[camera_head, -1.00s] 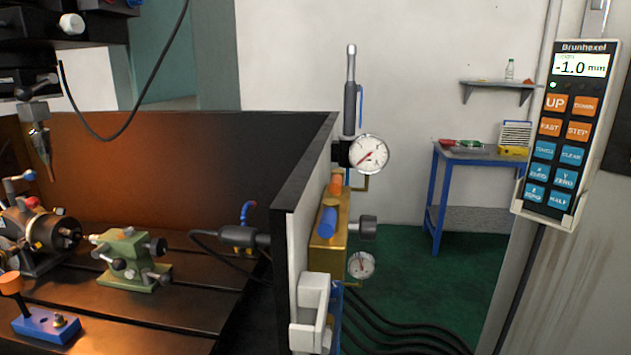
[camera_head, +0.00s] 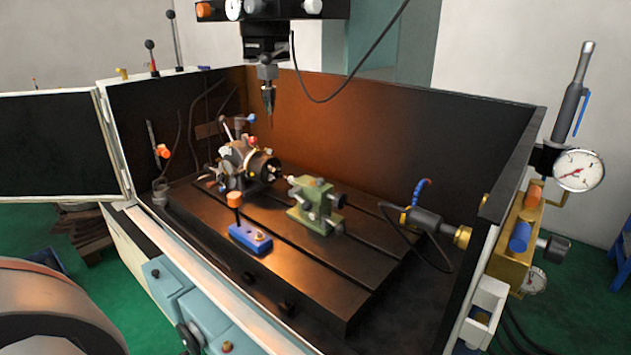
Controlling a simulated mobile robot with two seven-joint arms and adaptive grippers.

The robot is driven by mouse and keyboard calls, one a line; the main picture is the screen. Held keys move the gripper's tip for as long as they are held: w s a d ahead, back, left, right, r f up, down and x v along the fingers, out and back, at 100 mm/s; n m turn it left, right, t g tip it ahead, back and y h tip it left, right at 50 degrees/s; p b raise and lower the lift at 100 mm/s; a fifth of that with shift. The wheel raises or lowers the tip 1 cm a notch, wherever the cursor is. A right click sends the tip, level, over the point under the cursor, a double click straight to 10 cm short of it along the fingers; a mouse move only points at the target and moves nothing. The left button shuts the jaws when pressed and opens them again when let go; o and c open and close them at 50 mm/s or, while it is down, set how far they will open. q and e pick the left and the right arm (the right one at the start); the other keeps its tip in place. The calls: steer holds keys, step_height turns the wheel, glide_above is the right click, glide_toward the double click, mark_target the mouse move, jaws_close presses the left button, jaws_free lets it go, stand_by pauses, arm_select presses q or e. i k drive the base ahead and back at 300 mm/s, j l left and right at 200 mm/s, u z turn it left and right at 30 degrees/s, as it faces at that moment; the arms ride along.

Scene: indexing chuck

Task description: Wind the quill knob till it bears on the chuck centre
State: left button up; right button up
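The indexing chuck (camera_head: 246,168) stands on the dark slotted machine table, toward its back left. The green tailstock (camera_head: 316,204) stands to its right. Its quill points left at the chuck, and a gap shows between the two. A dark round knob (camera_head: 338,200) sits on the tailstock's right end. From here I cannot tell any fine detail of the quill tip. Neither of my grippers is in view.
A blue block with an orange-topped lever (camera_head: 250,236) sits on the table in front. The spindle tool (camera_head: 268,98) hangs above the chuck. The enclosure's right wall (camera_head: 512,150) carries gauges outside. A hose nozzle (camera_head: 432,222) lies right of the tailstock. The front side is open.

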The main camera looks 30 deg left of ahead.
mark_target(340, 200)
steer(key=k+j, duration=0.1)
steer(key=k, duration=0.4)
steer(key=k+j, duration=0.1)
steer(key=k, duration=0.4)
